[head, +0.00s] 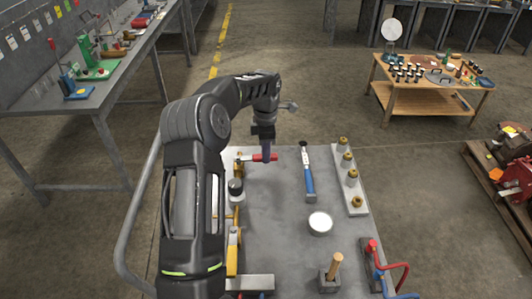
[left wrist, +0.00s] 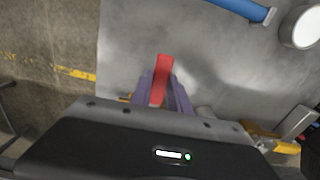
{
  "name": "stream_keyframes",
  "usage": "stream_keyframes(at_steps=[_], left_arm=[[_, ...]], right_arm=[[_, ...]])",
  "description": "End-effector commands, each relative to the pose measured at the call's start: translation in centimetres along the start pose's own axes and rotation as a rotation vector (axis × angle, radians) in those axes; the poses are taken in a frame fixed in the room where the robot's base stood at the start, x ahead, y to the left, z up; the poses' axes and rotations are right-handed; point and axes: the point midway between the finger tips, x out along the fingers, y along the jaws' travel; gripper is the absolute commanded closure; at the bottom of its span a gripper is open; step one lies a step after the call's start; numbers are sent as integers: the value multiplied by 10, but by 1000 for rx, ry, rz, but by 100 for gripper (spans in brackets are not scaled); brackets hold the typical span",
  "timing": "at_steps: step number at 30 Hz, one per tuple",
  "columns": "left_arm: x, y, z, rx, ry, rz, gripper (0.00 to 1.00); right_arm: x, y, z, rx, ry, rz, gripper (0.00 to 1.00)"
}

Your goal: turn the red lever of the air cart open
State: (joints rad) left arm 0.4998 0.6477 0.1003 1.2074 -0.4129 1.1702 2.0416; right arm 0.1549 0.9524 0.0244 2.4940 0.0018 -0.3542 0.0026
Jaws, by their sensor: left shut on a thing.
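The air cart (head: 275,225) has a grey top and stands in front of me. The red lever (head: 270,157) is near the far left part of the top, on a brass-coloured valve (head: 239,163), and points to the right. My left gripper (head: 266,156) comes down on the lever from above. In the left wrist view the red lever (left wrist: 162,75) lies between the two purple fingers of my left gripper (left wrist: 163,95), which are shut on it. The valve body is mostly hidden there. My right gripper is not in view.
A wooden-handled tool (head: 333,268) stands near the front. A tube rail (head: 133,215) runs along the left side.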

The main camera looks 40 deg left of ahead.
Motion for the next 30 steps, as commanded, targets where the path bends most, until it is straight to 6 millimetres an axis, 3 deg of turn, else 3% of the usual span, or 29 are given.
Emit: stream_keyframes(at_steps=[11, 30], left_arm=[[-2, 22, -2, -239, 0, 4, 100], [-2, 59, -23, -842, -1, 3, 100]], right_arm=[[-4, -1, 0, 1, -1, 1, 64], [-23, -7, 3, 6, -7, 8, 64]])
